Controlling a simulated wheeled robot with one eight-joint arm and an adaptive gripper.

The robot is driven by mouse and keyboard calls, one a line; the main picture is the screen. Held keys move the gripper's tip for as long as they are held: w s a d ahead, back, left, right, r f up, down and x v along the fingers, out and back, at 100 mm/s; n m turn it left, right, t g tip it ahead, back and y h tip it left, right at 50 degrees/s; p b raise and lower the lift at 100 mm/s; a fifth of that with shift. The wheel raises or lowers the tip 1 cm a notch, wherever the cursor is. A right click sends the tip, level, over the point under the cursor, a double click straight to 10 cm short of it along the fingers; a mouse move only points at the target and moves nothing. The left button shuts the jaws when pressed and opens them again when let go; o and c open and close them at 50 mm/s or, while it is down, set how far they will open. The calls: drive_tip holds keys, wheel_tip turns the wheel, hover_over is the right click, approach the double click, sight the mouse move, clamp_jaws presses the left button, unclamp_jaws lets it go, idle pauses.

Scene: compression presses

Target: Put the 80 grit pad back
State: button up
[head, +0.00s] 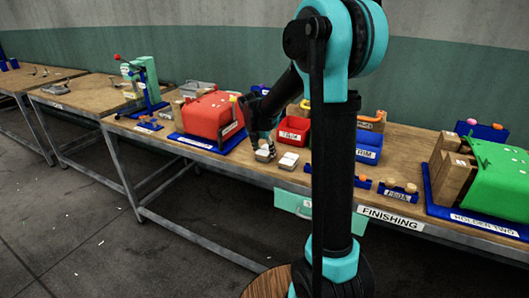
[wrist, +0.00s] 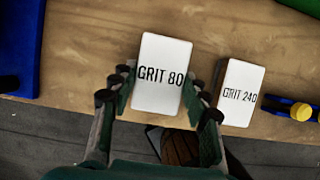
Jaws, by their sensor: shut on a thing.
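The 80 grit pad (wrist: 161,60) is a white block marked GRIT 80, held between the two fingers of my gripper (wrist: 163,90) in the wrist view. In the head view my gripper (head: 263,145) reaches down near the front edge of the bench, with the white-topped pad (head: 264,154) at its fingertips. I cannot tell whether the pad touches the bench top. The GRIT 240 pad (wrist: 239,92) lies just to the right, apart from it; it also shows in the head view (head: 288,160). The pad's underside is hidden.
The wooden bench (head: 240,166) carries a red press (head: 212,115) to the left, a red bin (head: 293,130) behind, a blue TRIM bin (head: 368,148) to the right and a green press (head: 500,190) at the far right. My arm hides part of the bench.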

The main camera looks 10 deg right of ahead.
drive_tip(key=shift+f, duration=0.3)
drive_tip(key=shift+f, duration=0.1)
drive_tip(key=o, duration=1.1)
drive_tip(key=v, duration=1.2)
drive_tip(key=s+d+f+m+y, duration=0.1)
drive_tip(key=s+d+f+m, duration=0.1)
drive_tip(key=s+f+m, duration=0.4)
drive_tip(key=s+d+f+m+y, duration=0.1)
drive_tip(key=s+d+f+m, duration=0.1)
drive_tip(key=s+f+m, duration=0.4)
drive_tip(key=s+d+f+m, duration=0.3)
drive_tip(key=s+f+m, duration=0.2)
drive_tip(key=s+m, duration=0.9)
drive_tip(key=shift+s+f+m+y, duration=0.1)
drive_tip(key=shift+f+m+y, duration=0.1)
drive_tip(key=shift+m, duration=0.5)
drive_tip(key=shift+f+m+y, duration=0.2)
drive_tip(key=shift+m, duration=0.5)
